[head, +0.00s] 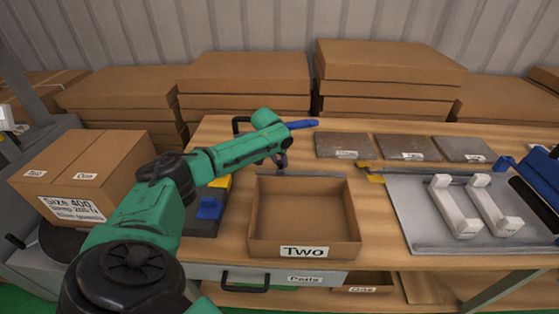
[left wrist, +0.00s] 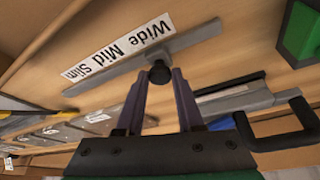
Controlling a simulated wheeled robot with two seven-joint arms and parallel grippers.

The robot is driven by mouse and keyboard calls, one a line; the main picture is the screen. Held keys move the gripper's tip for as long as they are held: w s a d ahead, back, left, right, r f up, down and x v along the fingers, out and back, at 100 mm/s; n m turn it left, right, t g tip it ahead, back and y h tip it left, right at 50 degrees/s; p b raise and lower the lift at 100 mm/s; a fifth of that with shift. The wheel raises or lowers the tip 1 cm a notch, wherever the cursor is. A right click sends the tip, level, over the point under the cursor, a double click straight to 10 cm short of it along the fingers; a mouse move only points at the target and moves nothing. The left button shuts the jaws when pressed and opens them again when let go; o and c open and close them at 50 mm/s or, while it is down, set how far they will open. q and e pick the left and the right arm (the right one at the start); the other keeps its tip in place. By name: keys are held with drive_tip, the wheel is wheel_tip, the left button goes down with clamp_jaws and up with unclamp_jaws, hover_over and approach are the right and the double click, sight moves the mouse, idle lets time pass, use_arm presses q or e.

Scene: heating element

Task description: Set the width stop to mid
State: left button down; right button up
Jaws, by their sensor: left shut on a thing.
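The width stop is a grey rail (left wrist: 190,40) on the wooden bench, with a white label (left wrist: 118,48) reading Wide, Mid, Slim. Its black knob (left wrist: 159,73) shows in the left wrist view, beside the stretch between Wide and Mid, seemingly nearer Wide; the exact setting is hard to tell at this slant. My left gripper (left wrist: 160,82) is shut on the knob. In the head view the rail (head: 325,173) lies just behind the box marked Two, and my left gripper (head: 281,162) points down at its left part; the knob is too small to tell there.
The open box marked Two (head: 315,253) stands in front of the rail. Labelled plates (head: 345,143) lie behind it to the right. A grey board (head: 410,205) with white brackets (head: 455,208) is at right. A carton (head: 80,170) stands left, with stacked boxes (head: 245,85) behind.

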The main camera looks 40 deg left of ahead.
idle(0.6)
use_arm(q)
drive_tip(key=shift+w+d+r+p, duration=0.2)
drive_tip(key=shift+w+d+p, duration=0.05)
drive_tip(key=shift+d+p, duration=0.1)
drive_tip(key=w+d, duration=0.4)
drive_tip(key=d, duration=0.1)
drive_tip(key=shift+w+d+f+p, duration=0.1)
drive_tip(key=shift+d+f+p, duration=0.1)
drive_tip(key=shift+p, duration=0.15)
drive_tip(key=shift+a, duration=0.1)
drive_tip(key=c, duration=0.5)
unclamp_jaws()
drive_tip(key=shift+r, duration=0.1)
drive_tip(key=v, duration=1.4)
drive_tip(key=shift+s+r+b, duration=0.2)
drive_tip(key=shift+s+b, duration=0.1)
drive_tip(key=shift+b, duration=0.1)
